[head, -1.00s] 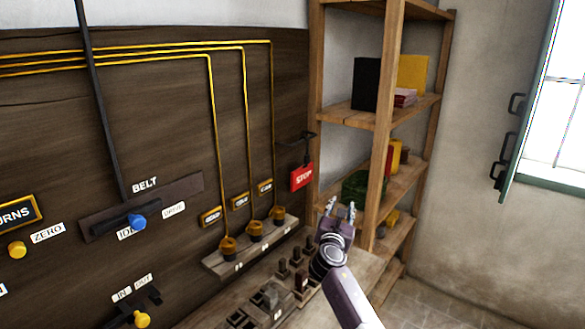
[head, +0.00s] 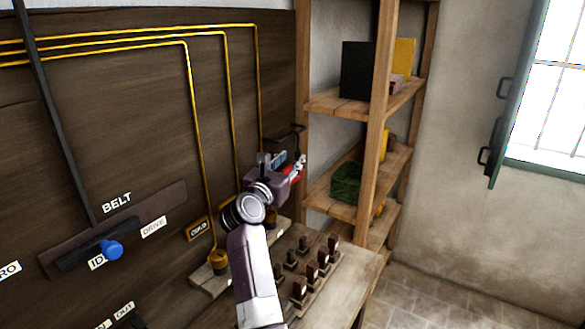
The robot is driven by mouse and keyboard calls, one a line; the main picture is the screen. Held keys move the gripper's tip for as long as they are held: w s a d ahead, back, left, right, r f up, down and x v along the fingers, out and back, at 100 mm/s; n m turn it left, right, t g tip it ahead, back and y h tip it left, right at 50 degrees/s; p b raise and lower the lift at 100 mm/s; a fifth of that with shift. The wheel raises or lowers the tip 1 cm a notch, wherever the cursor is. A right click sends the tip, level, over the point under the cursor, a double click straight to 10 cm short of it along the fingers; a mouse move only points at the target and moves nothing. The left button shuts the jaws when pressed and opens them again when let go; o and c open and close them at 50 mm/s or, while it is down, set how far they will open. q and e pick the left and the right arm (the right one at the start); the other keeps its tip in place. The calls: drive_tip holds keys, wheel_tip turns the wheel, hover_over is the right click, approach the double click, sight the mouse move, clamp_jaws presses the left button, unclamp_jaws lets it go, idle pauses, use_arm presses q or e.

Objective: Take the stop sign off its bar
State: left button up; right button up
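The red stop sign (head: 292,173) hangs below its dark bar (head: 292,131) at the right end of the wooden panel in the head view. Most of the sign is hidden behind my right gripper (head: 290,161), and its lettering cannot be read. My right gripper is at the sign, just below the bar. Its fingers look spread, with some red showing beside them. I cannot tell whether they touch the sign. My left gripper is not in view.
Wooden shelves (head: 375,130) with a black binder (head: 357,70) and a green item (head: 346,182) stand just right of the sign. A bench with several dark pegs (head: 323,262) lies below. A belt lever with a blue knob (head: 112,250) is at left.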

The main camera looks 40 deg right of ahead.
sight(296, 157)
drive_tip(key=x, duration=0.3)
drive_tip(key=f+p+x, duration=0.1)
drive_tip(key=x, duration=0.1)
drive_tip(key=shift+d, duration=0.1)
drive_tip(key=shift+s+r, duration=0.1)
drive_tip(key=shift+c, duration=0.5)
clamp_jaws()
